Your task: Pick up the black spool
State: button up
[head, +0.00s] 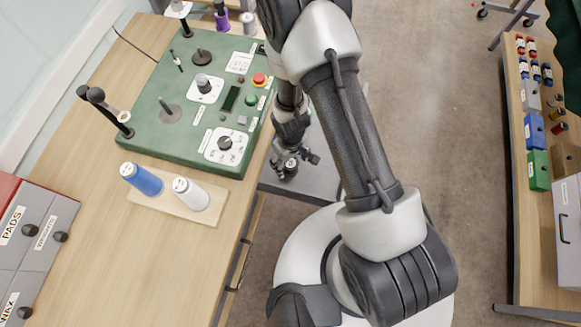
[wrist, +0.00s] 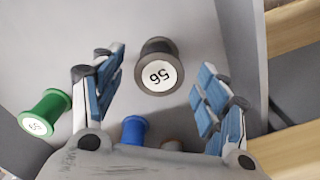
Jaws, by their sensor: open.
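The black spool (wrist: 159,66) has a round white number label on its end that faces the camera. In the wrist view it is on a grey surface, in line with the gap between my fingers. My gripper (wrist: 160,82) is open, with a blue-padded finger on either side of the spool and nothing held. In the head view my gripper (head: 295,157) is low over a grey surface beside the wooden bench, and the spool there is hard to tell apart from it.
In the wrist view a green spool (wrist: 46,114) is left of my gripper and a blue spool (wrist: 134,129) is close to the gripper body. A grey wall (wrist: 243,50) rises at the right. In the head view the green machine panel (head: 150,130) stands on the bench (head: 90,210).

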aim_at(291, 163)
notch_tip(291, 163, down, 3)
jog(key=shift+f+b, duration=0.1)
jog(key=shift+b, duration=1)
jog(key=shift+c, duration=0.2)
jog(key=c, duration=1.2)
